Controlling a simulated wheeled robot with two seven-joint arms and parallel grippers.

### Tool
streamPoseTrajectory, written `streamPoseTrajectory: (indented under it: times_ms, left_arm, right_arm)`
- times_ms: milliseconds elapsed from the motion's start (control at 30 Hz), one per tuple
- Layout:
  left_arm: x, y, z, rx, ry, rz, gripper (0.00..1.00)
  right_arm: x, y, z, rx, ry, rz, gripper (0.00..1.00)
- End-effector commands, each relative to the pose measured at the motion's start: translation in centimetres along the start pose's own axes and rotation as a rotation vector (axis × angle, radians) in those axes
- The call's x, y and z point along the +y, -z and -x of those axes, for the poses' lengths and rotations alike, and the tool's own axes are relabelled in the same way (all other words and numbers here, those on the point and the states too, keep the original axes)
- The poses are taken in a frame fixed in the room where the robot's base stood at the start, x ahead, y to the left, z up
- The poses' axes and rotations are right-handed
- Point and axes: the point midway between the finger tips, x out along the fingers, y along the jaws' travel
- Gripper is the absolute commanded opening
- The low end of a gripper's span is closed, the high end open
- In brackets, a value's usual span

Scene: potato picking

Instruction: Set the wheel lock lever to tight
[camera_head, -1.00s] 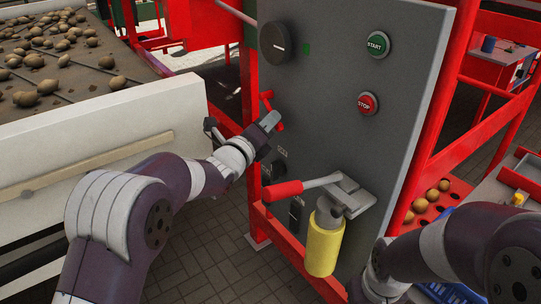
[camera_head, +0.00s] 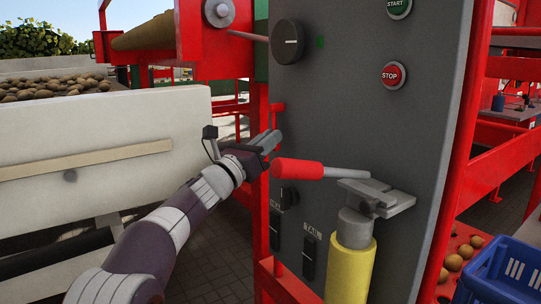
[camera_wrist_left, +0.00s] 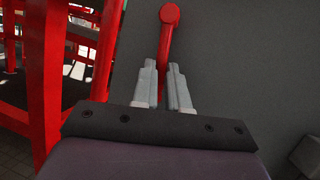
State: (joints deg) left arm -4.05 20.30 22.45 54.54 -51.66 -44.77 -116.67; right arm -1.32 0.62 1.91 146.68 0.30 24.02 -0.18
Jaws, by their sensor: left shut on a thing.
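A red lever (camera_head: 278,106) is on the left edge of the grey control panel (camera_head: 420,110). My left gripper (camera_head: 267,142) is beside that edge. In the left wrist view the lever's round red end (camera_wrist_left: 169,15) stands beyond the fingertips, and its bar runs down between the two grey fingers (camera_wrist_left: 164,85). The left gripper is shut on this bar. In the head view the gripper hides the lower part of the lever. No label shows on it. My right gripper is out of view.
A larger lever with a red grip (camera_head: 298,168) and a yellow cylinder (camera_head: 350,268) juts from the panel, close right of my left gripper. A black knob (camera_head: 287,42) and green and red buttons sit higher. Red frame posts stand left. A blue crate (camera_head: 510,268) is at lower right.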

Motion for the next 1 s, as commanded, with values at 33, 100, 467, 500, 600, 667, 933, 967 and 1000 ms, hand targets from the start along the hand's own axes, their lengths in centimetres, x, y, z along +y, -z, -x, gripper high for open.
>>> streamPoseTrajectory:
  times_ms: [33,100,467,500,600,667,933,967,1000]
  left_arm:
    - [0.27,0.94,0.15,0.008,0.004,-0.011,0.00]
    - [0.39,0.89,0.10,0.005,0.009,-0.025,0.00]
    - [0.53,0.76,0.00,0.002,0.019,-0.049,0.00]
    - [0.53,0.76,0.00,0.002,0.019,-0.048,0.00]
    - [0.53,0.77,0.00,0.002,0.019,-0.048,0.00]
    - [0.53,0.77,0.00,0.002,0.018,-0.048,0.00]
    - [0.45,0.43,-0.03,-0.004,0.019,-0.048,0.39]
    - [0.44,0.39,-0.04,-0.005,0.019,-0.048,0.39]
    - [0.44,0.36,-0.02,-0.005,0.019,-0.049,0.39]
  right_arm:
    - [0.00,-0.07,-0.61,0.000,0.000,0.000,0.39]
    - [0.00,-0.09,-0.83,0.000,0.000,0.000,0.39]
    - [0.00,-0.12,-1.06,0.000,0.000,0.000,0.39]
    - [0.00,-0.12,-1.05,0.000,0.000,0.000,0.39]
    - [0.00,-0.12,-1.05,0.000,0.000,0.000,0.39]
    - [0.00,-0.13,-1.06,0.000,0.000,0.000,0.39]
    - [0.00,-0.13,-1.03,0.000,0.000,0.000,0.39]
    - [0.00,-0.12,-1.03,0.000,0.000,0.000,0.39]
    - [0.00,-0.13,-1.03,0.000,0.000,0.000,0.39]
